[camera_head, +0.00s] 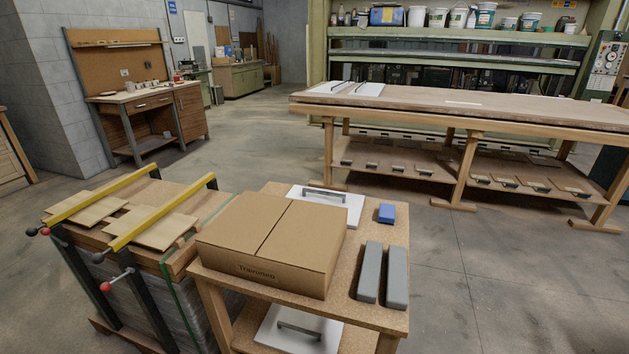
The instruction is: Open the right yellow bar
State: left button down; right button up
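Two yellow bars lie across the top of a stack of boards at the lower left, in the head view. The right yellow bar (160,213) runs diagonally from a dark upright with a red knob (105,287) at its near end to a dark bracket (212,182) at its far end. Neither of my grippers shows in this view.
A small table (380,317) right of the stack holds a closed cardboard box (270,243), a blue block (386,213), two grey blocks and a white panel with a handle (326,204). A long workbench (440,97) stands behind. Floor at the right is clear.

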aim_at(115, 245)
jog(key=u, duration=1.5)
